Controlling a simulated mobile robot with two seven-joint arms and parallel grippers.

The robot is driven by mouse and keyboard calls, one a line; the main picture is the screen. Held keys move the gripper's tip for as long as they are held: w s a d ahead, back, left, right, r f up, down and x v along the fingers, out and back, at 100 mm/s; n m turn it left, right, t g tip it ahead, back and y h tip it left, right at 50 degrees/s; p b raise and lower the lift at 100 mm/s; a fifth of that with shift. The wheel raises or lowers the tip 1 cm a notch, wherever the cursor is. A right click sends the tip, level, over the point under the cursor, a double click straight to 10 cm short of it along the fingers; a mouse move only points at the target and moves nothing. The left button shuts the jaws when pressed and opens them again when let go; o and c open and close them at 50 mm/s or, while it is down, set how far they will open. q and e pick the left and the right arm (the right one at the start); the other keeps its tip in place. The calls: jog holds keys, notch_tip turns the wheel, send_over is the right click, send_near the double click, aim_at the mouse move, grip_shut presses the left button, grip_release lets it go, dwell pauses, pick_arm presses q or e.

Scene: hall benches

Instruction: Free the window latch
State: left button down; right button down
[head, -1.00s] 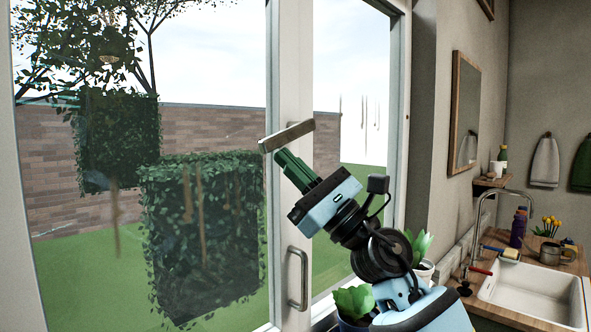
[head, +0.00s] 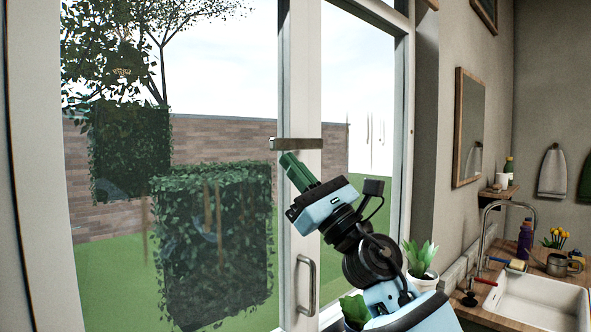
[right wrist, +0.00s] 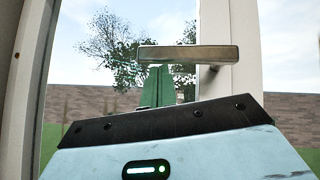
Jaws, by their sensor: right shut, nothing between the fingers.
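The window latch (head: 297,144) is a flat metal bar lying level across the window's middle post, high up. It also shows in the right wrist view (right wrist: 188,53), with its mount on the white post at the right. My right gripper (head: 285,158) is shut and empty, its green fingers pointing up and left. The fingertips are just below the left part of the latch; in the right wrist view (right wrist: 155,72) they overlap the bar's lower edge. I cannot tell whether they touch it. My left gripper is not in view.
A window handle (head: 306,285) is on the post below the latch. Potted plants (head: 421,260) stand on the sill by my right arm. A sink (head: 535,300), tap and bottle are at the right. A framed mirror (head: 468,128) hangs on the side wall.

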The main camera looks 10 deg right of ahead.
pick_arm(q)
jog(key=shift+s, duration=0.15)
pick_arm(e)
jog(key=shift+s+r, duration=0.15)
jog(key=shift+r, duration=0.1)
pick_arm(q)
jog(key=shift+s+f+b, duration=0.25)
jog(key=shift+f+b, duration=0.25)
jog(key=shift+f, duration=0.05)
pick_arm(e)
jog(key=v, duration=0.8)
jog(key=shift+f, duration=0.1)
